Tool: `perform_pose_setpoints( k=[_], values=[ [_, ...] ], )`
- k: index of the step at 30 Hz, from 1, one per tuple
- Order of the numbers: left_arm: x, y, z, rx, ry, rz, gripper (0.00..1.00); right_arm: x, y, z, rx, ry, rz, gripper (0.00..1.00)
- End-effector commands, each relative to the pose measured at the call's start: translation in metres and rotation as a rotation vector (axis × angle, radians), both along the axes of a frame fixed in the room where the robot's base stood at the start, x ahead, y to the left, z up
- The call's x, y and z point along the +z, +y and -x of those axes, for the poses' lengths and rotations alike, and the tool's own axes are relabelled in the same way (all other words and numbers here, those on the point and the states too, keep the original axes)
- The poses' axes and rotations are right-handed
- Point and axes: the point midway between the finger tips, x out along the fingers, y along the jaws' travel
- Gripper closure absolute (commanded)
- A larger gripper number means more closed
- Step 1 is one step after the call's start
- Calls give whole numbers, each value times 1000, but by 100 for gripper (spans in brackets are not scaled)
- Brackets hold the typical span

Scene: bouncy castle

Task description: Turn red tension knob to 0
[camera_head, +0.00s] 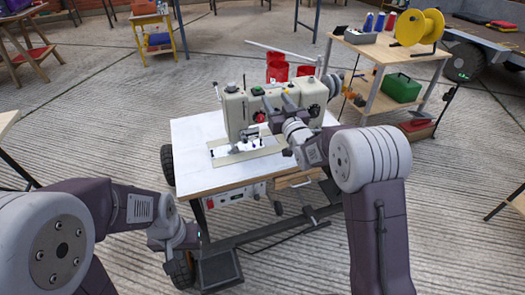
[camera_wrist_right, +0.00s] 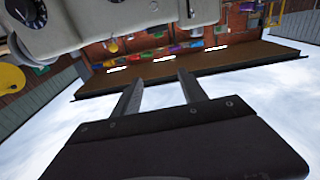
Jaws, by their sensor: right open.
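A cream sewing machine (camera_head: 236,110) stands on a white-topped table (camera_head: 190,140) in the head view. A small red part (camera_head: 260,117), which looks like the red tension knob, shows on its front; its marking is too small to read. My right gripper (camera_head: 270,103) is at the machine's front, close to the red part; I cannot tell whether it touches. In the right wrist view, the fingers of my right gripper (camera_wrist_right: 160,90) are apart with nothing between them. A dark dial (camera_wrist_right: 25,12) on the machine shows at the top left there. My left gripper (camera_head: 182,245) hangs low at the table's front left, its fingers unclear.
Red spools (camera_head: 277,70) stand behind the machine. A shelf table (camera_head: 385,50) with a yellow reel (camera_head: 418,27) and a green box (camera_head: 401,87) stands at the back right. A yellow stool (camera_head: 155,35) is at the back left. Open floor lies left of the sewing table.

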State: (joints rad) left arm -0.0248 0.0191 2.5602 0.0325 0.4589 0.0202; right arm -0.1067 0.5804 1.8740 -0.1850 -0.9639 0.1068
Motion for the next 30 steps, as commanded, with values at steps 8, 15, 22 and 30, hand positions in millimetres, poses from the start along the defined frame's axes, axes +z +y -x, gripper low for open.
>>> perform_pose_setpoints(
  k=[8,15,22,30],
  values=[
    [-102,0,0,0,-1,0,64,-148,13,-4,19,70,9,50],
    [-95,0,0,0,-1,0,64,-143,14,-6,21,71,9,50],
    [-48,0,0,0,-1,0,64,-134,23,-36,21,74,9,50],
    [11,0,0,0,-1,0,64,-135,31,-67,20,75,10,50]
  ],
)
